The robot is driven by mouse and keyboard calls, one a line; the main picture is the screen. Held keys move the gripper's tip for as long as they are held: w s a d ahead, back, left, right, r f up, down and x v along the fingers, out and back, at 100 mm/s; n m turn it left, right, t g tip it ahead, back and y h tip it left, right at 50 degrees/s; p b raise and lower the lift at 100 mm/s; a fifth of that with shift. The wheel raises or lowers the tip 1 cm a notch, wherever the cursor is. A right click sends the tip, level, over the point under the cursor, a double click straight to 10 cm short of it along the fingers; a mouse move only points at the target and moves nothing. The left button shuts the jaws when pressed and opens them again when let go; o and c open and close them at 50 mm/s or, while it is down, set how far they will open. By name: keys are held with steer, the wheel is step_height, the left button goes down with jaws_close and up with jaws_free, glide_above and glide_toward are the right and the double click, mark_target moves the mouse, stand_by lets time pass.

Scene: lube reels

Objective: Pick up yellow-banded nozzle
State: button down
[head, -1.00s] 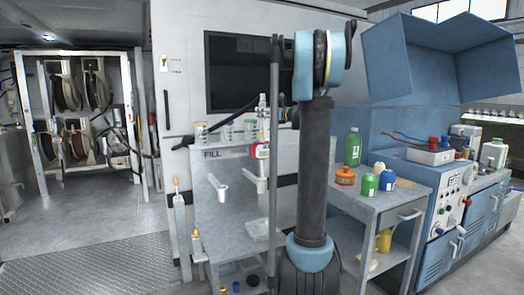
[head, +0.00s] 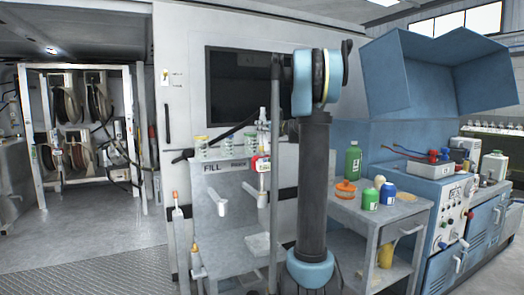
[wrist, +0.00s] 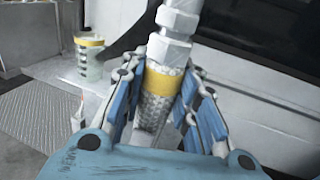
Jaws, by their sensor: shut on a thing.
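The yellow-banded nozzle (wrist: 155,92) shows in the wrist view, with white hex fittings at its top, a yellow band and a knurled metal body. It is tilted, its lower end toward the bottom of the picture. My gripper (wrist: 165,112) is shut on it, with blue-padded fingers on both sides of the knurled body. In the head view I cannot make out my gripper clearly; my upright arm covers part of the scene.
A yellow-lidded jar (wrist: 90,58) stands close by on the left; it also shows on the fill station (head: 200,146). A grey cart (head: 385,213) holds a green bottle (head: 353,161), an orange bowl (head: 345,190) and small bottles. Floor (head: 105,220) is clear at left.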

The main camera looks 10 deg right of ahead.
steer(key=shift+r, duration=5.05)
